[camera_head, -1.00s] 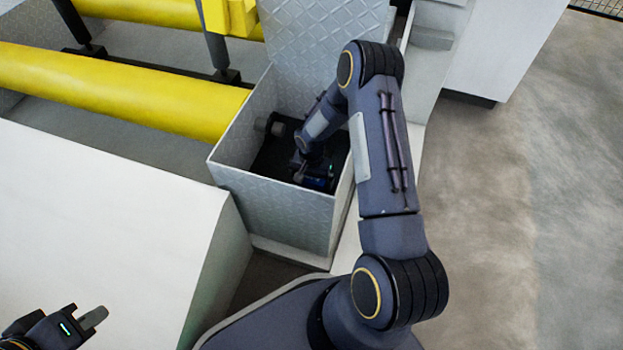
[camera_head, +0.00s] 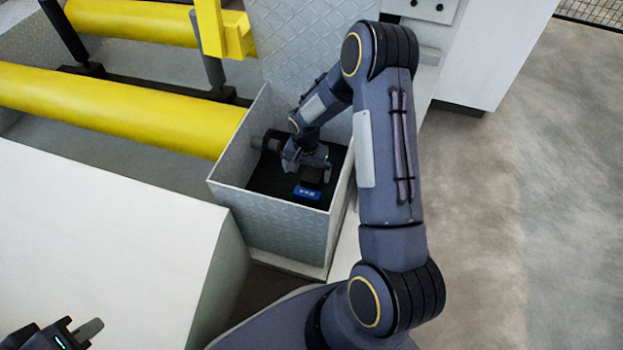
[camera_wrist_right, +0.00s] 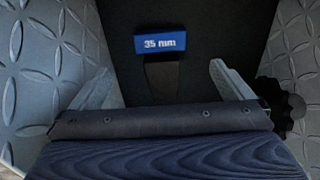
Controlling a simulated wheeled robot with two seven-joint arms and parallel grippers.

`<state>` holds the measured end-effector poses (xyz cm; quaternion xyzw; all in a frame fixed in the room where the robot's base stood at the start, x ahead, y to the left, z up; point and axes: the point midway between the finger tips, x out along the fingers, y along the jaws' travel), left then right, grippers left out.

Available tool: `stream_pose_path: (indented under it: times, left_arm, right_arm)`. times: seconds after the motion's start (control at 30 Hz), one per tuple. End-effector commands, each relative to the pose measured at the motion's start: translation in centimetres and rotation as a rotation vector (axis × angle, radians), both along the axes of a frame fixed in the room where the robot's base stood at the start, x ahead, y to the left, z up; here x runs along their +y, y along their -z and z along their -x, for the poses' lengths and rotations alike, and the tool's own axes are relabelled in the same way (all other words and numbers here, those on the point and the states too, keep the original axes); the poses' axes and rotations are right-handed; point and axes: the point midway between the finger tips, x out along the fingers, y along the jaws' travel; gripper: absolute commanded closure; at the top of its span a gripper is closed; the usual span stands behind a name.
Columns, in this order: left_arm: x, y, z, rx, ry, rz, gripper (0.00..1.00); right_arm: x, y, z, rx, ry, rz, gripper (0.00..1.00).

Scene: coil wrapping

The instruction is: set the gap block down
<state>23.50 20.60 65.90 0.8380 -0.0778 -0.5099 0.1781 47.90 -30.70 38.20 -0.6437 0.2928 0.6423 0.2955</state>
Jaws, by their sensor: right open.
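The gap block is a dark piece with a blue face (camera_head: 307,193). It rests on the black floor of the grey metal box (camera_head: 275,225), near the front wall. In the right wrist view its blue label (camera_wrist_right: 160,43) reads "35 mm", and a dark narrow part extends from it toward my gripper. My right gripper (camera_head: 318,167) is inside the box, just behind the block. In the right wrist view its two grey fingers are wide apart with nothing clamped between them. My left gripper (camera_head: 83,333) is at the lower left corner, partly cut off; its opening is unclear.
Yellow rollers (camera_head: 110,108) lie left of the box. A white sloped panel (camera_head: 95,240) fills the left front. A black knob (camera_wrist_right: 282,108) is close to the right finger. Open grey floor (camera_head: 540,220) lies at the right.

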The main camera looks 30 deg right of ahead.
Motion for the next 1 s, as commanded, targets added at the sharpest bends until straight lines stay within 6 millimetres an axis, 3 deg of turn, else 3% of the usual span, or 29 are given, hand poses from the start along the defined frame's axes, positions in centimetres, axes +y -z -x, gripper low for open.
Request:
stream_pose_path:
  times: [0.17,0.23,0.4,0.5,0.63,0.8,1.0]
  left_arm:
    - [0.0,0.0,0.0,0.000,0.000,0.000,1.00]
    - [0.0,0.0,0.0,0.000,0.000,0.000,1.00]
    - [0.0,0.0,0.0,0.000,0.000,0.000,1.00]
    - [0.0,0.0,0.0,0.000,0.000,0.000,1.00]
    - [0.0,0.0,0.0,0.000,0.000,0.000,1.00]
    - [0.0,0.0,0.0,0.000,0.000,0.000,1.00]
    - [0.0,0.0,0.0,0.000,0.000,0.000,1.00]
  right_arm:
    - [0.1,-7.4,1.0,-0.073,-0.057,-0.027,0.00]
    - [0.5,-11.5,2.4,-0.116,-0.101,-0.047,0.00]
    - [2.4,-19.9,7.6,-0.233,-0.238,-0.094,0.00]
    - [3.9,-23.5,11.3,-0.309,-0.329,-0.115,0.00]
    - [6.1,-26.6,16.4,-0.412,-0.454,-0.134,0.00]
    - [8.6,-27.8,21.6,-0.523,-0.596,-0.141,0.00]
    - [10.0,-27.8,24.2,-0.586,-0.681,-0.138,0.00]
